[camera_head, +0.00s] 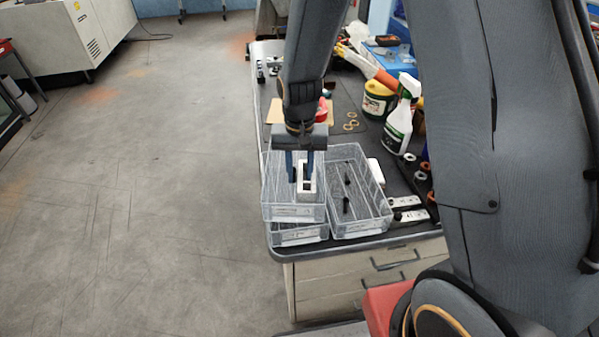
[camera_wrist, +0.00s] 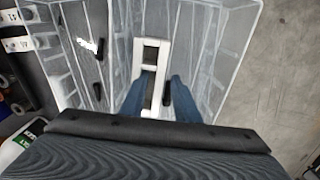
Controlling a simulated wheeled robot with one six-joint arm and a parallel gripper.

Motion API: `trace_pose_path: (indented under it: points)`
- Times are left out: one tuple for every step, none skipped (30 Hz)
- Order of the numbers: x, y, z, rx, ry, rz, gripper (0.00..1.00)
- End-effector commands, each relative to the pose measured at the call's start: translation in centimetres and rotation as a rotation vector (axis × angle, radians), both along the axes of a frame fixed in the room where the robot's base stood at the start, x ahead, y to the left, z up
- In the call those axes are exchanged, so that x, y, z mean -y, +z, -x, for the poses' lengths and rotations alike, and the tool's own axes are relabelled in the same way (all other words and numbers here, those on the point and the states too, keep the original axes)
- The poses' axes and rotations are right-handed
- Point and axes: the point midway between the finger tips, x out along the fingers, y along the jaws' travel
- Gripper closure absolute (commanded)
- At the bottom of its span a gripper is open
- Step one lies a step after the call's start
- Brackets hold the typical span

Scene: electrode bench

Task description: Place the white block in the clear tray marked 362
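The white block (camera_head: 308,190), a frame-like piece with dark openings, is upright within the upper left clear tray (camera_head: 294,213). It also shows in the wrist view (camera_wrist: 137,60), between the tray walls. My gripper (camera_head: 301,180) points down into this tray, its two blue fingers (camera_wrist: 160,88) apart. One finger overlaps the block's edge; the other stands clear of it, with a small black piece (camera_wrist: 167,94) in the gap. Whether the block touches the tray floor is hard to tell. Tray markings are too small to read.
The left tray sits on another clear tray (camera_head: 298,236). A second clear tray (camera_head: 362,226) on the right holds black pieces. A spray bottle (camera_head: 399,125), a yellow tub (camera_head: 376,102) and small white parts (camera_head: 411,215) crowd the bench's right side. Open floor lies left.

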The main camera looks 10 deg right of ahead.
Motion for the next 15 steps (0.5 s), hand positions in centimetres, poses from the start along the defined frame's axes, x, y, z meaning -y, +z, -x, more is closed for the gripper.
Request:
trace_pose_path:
  points:
    - [0.0,0.1,0.0,0.0,0.0,0.0,0.71]
    - [0.0,0.3,0.0,0.0,0.0,0.0,0.71]
    - [0.0,0.5,0.0,0.001,0.0,0.0,0.71]
    - [0.0,0.6,-0.1,0.001,0.0,-0.001,0.71]
    - [0.0,0.9,-0.1,0.003,0.0,0.0,0.71]
    - [0.0,1.3,-0.2,0.004,0.0,-0.001,0.71]
    - [0.0,1.7,-0.1,0.004,0.0,0.0,0.71]
    - [0.0,2.1,-0.2,0.004,0.0,-0.001,0.71]
    - [0.0,2.7,-0.2,0.005,0.0,-0.001,0.71]
    - [0.0,3.2,-0.2,0.005,0.0,-0.001,0.71]
    - [0.0,3.8,-0.2,0.006,0.0,-0.001,0.71]
    - [0.0,4.5,-0.2,0.005,0.0,-0.001,0.71]
    - [0.0,5.0,-0.2,0.006,0.0,-0.002,0.71]
    - [0.0,5.6,-0.2,0.005,0.0,-0.001,0.71]
    - [0.0,6.3,-0.2,0.006,0.0,-0.002,0.71]
